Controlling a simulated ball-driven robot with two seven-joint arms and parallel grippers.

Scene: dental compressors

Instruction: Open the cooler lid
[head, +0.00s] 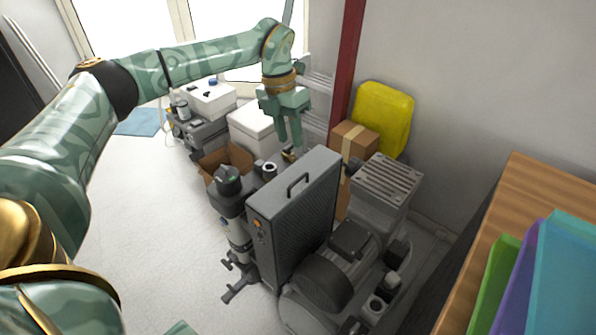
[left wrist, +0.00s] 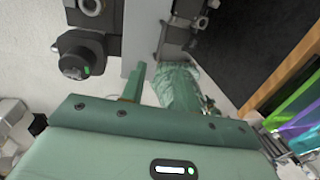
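A white box with a lid (head: 252,128), which looks like the cooler, stands on the floor behind the grey compressor unit. Its lid looks closed. Its right side is partly hidden by my left gripper. My left gripper (head: 291,140) points down, to the right of this box and above the far end of the grey unit. Its fingers look apart, with nothing seen between them. In the left wrist view one finger (left wrist: 134,82) shows clearly, and no cooler can be made out there. My right gripper is not in view.
A grey compressor cabinet (head: 293,215) with a top handle stands in front. An open cardboard box (head: 212,160) is beside the white box. Another white box (head: 212,101) sits farther back. A red post (head: 346,70) and yellow container (head: 383,118) are right. The left floor is clear.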

